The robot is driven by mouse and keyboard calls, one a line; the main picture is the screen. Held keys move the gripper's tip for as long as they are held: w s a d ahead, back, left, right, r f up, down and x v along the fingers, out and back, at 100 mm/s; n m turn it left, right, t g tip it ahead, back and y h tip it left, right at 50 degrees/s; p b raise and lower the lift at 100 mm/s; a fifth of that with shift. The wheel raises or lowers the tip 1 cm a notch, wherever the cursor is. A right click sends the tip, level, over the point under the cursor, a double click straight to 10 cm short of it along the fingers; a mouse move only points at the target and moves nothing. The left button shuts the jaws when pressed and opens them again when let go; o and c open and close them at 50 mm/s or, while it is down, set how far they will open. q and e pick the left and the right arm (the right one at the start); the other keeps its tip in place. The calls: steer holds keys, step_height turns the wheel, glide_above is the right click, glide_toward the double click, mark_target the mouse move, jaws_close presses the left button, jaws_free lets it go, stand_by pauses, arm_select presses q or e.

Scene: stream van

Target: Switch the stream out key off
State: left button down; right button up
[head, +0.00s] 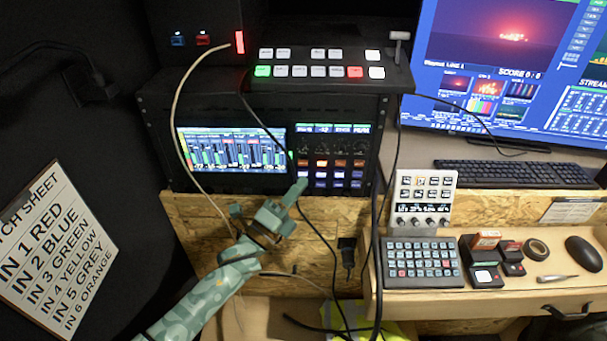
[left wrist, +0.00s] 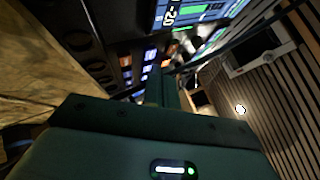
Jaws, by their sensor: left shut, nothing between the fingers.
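My left gripper (head: 298,190) is shut and empty. Its fingertips are at the lower left corner of the lit key panel (head: 335,160) on the black rack unit; I cannot tell whether they touch a key. The panel has rows of orange, white and blue keys under a strip of small displays. Their labels are too small to read, so I cannot tell which is the stream out key. In the left wrist view the gripper (left wrist: 168,88) points up at the rack, with lit keys (left wrist: 148,68) beside it. My right gripper is not in view.
A meter screen (head: 232,148) is left of the keys. A switcher (head: 320,66) with lit buttons stands on top of the rack. Black cables (head: 376,220) hang in front of the rack's right side. A keypad (head: 423,262) and small boxes lie on the desk at right.

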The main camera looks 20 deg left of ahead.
arm_select(q)
steer(key=shift+w, duration=0.1)
stand_by(0.5)
steer(key=shift+w+a, duration=0.15)
steer(key=shift+w, duration=0.2)
steer(key=shift+w+b, duration=0.25)
steer(key=shift+b, duration=0.1)
steer(key=shift+s, duration=0.1)
stand_by(0.3)
steer(key=shift+s+p, duration=0.35)
steer(key=shift+s, duration=0.3)
steer(key=s+d+p, duration=0.2)
steer(key=s, duration=0.3)
steer(key=shift+s, duration=0.35)
